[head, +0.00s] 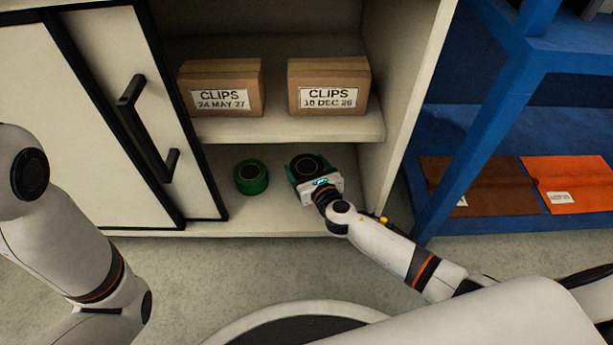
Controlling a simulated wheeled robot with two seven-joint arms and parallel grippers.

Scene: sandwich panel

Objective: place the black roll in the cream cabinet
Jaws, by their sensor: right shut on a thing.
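The cream cabinet (279,216) stands in front of me, its right part open with two shelf levels showing. My right gripper (307,172) reaches into the lower compartment and is shut on the black roll (306,162). The roll is at the lower shelf, right of a green roll; I cannot tell whether it touches the shelf surface. The gripper body hides the roll's near side. My left arm shows at the left edge, but its gripper is out of view.
The green roll (251,178) lies on the lower shelf. Two cardboard boxes marked CLIPS (221,88) and (329,87) stand on the shelf above. A sliding door (105,130) with a black handle covers the left. A blue rack (487,120) with brown and orange packets stands right.

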